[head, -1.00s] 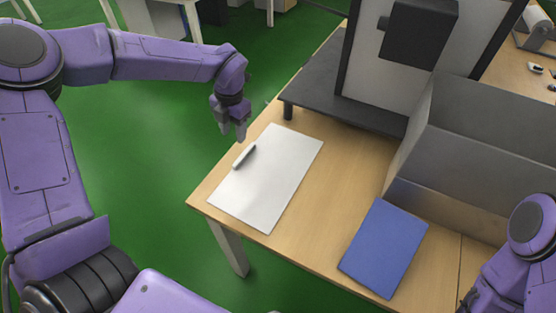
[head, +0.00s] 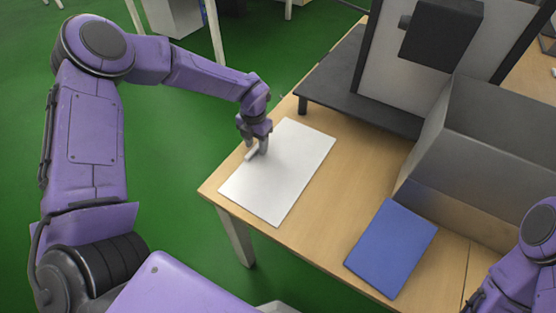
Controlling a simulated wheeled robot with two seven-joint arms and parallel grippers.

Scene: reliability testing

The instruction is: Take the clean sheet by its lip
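The white sheet (head: 285,180) lies flat on the left end of the wooden table. Its lip, a small pale raised bar (head: 251,155), stands at the sheet's left edge. My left gripper (head: 257,146) points down at the lip, with its fingers apart. One finger overlaps the upper end of the lip in the picture; I cannot tell whether it touches. The fingers partly hide the lip. My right arm shows at the lower right, but its gripper is out of view.
A blue flat panel (head: 392,248) lies on the table (head: 325,235) to the right. A grey sloped box (head: 490,130) stands behind it. A dark platform (head: 350,100) with an upright panel and black box stands at the back. Bare wood separates sheet and blue panel.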

